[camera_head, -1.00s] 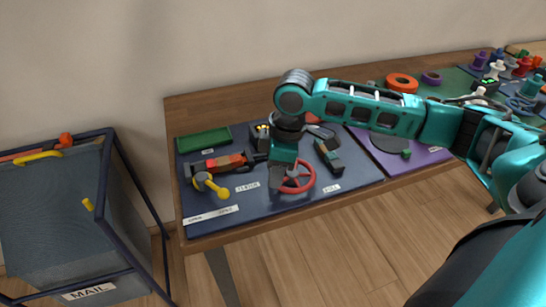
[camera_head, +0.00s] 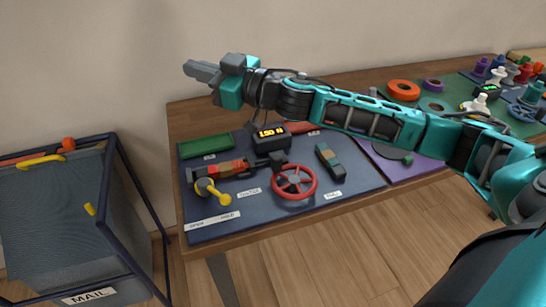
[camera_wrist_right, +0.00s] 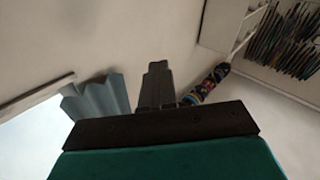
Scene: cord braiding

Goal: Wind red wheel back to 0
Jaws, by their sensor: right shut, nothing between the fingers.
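The red wheel (camera_head: 294,182) sits at the front middle of the dark blue board, fully in view with its grey spokes and hub. A black display box (camera_head: 271,136) behind it shows orange digits that look like "1.50 N". My right gripper (camera_head: 190,68) is raised high above the back left of the table, pointing left, well away from the wheel. Its fingers are together and empty. In the right wrist view the shut fingers (camera_wrist_right: 157,85) point at walls and ceiling. My left gripper is not in view.
On the board (camera_head: 350,177) are a yellow-handled lever (camera_head: 213,193), a red and dark clamp-like part (camera_head: 222,168), a green tray (camera_head: 206,145) and a dark green-tipped block (camera_head: 329,160). A blue mail bin (camera_head: 50,215) stands left of the table.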

